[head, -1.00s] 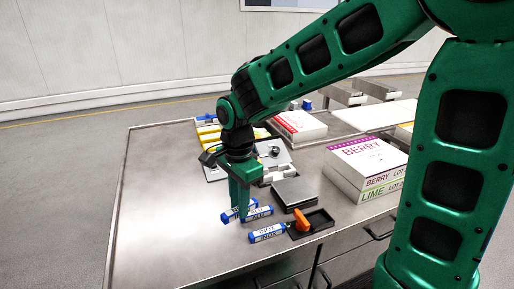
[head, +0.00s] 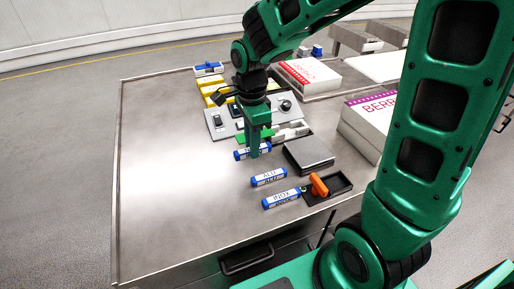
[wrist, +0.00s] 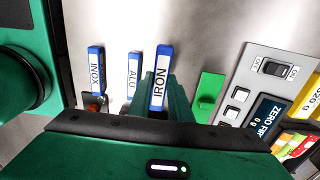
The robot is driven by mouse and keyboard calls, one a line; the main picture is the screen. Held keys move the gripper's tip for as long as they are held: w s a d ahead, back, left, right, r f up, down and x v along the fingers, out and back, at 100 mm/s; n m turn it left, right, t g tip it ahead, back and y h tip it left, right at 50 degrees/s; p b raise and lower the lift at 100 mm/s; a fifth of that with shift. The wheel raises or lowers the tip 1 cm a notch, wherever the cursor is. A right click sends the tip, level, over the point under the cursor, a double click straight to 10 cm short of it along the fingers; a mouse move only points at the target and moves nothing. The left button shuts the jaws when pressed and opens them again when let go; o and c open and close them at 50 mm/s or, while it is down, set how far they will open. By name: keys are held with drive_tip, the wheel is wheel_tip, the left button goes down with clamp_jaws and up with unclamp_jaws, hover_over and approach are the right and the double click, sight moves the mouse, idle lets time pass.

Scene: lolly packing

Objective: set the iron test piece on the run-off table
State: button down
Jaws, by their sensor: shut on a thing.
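My gripper (head: 255,154) is shut on the iron test piece (head: 241,154), a white bar with blue ends. The wrist view shows its IRON label (wrist: 160,84) between my fingers, larger than the other bars. It appears raised a little above the steel table (head: 165,205); the exact gap is hard to tell. The ALU piece (head: 268,177) and the INOX piece (head: 281,199) lie on that table, nearer the front. I cannot tell for certain which surface is the run-off table.
A grey scale plate (head: 309,154) and a black tray (head: 338,187) with an orange-handled item (head: 318,184) stand right of the bars. A control panel (head: 217,122) and yellow packs (head: 212,86) are behind. The table's left side is clear.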

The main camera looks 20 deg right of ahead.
sight(258, 161)
drive_tip(key=w+d+f, duration=0.2)
drive_tip(key=d, duration=0.1)
drive_tip(key=shift+w+f, duration=0.25)
drive_tip(key=shift+w, duration=0.15)
drive_tip(key=shift+f, duration=2)
drive_tip(key=shift+f, duration=0.1)
drive_tip(key=c, duration=1.6)
unclamp_jaws()
wheel_tip(258, 161, up, 12)
drive_tip(key=shift+r, duration=0.15)
